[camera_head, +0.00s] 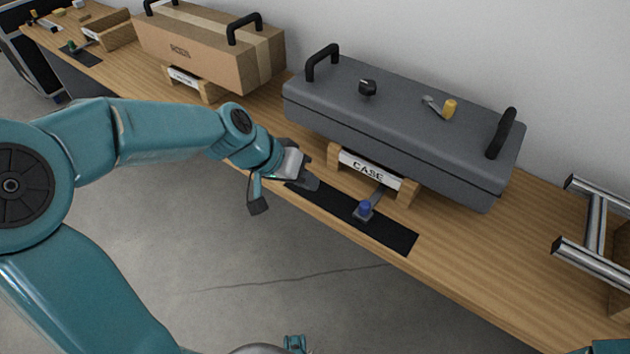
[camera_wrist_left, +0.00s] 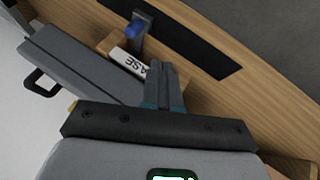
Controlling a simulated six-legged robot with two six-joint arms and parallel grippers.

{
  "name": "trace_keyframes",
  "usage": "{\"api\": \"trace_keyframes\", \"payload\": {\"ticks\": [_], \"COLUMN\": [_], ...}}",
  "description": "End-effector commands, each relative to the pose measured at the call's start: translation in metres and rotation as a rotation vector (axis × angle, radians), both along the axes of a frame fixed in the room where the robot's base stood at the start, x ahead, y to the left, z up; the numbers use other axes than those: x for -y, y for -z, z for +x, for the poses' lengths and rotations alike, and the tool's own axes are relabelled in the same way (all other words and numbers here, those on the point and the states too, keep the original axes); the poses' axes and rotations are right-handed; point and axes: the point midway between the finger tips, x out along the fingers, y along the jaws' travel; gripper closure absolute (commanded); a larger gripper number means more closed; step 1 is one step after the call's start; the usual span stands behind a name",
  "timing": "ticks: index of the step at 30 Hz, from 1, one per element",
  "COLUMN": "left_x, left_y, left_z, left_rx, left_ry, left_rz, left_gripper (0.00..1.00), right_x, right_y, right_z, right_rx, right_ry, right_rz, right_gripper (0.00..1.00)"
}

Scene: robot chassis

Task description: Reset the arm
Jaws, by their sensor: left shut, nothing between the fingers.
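My left arm comes in from the left and reaches over the bench's front edge. My left gripper (camera_head: 309,181) is at the left end of a black mat, left of the grey case (camera_head: 400,125). Its fingers are together and empty, as the left wrist view (camera_wrist_left: 166,82) shows. The case has black handles and rests on wooden supports with a "CASE" label (camera_head: 370,170). A blue-knobbed lever (camera_head: 364,209) stands on the mat, right of the gripper and apart from it. My right gripper is not in view.
The wooden bench (camera_head: 480,255) runs along a pale wall. A brown cardboard box (camera_head: 205,48) with black handles stands left of the case. A metal tube frame (camera_head: 597,225) is at the right. Open floor lies in front of the bench.

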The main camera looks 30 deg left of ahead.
Motion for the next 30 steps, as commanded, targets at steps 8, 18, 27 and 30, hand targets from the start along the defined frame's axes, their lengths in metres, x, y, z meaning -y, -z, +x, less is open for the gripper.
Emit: {"api": "trace_keyframes", "payload": {"ticks": [8,18,27,30], "left_x": [-0.002,-0.003,0.041,0.065], "left_y": [-0.002,0.000,0.151,0.208], "left_z": [-0.002,-0.003,-0.026,-0.053], "left_rx": [-0.001,-0.004,-0.243,-0.324], "left_ry": [0.000,-0.001,-0.022,-0.017], "left_rz": [0.000,0.000,0.048,0.068], "left_gripper": [1.00,1.00,1.00,1.00], "right_x": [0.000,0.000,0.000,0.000], "right_y": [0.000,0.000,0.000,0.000], "right_z": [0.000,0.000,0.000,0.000], "right_rx": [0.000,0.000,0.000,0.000], "right_ry": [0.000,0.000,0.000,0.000], "right_rz": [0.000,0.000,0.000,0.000], "right_gripper": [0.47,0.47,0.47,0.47]}}
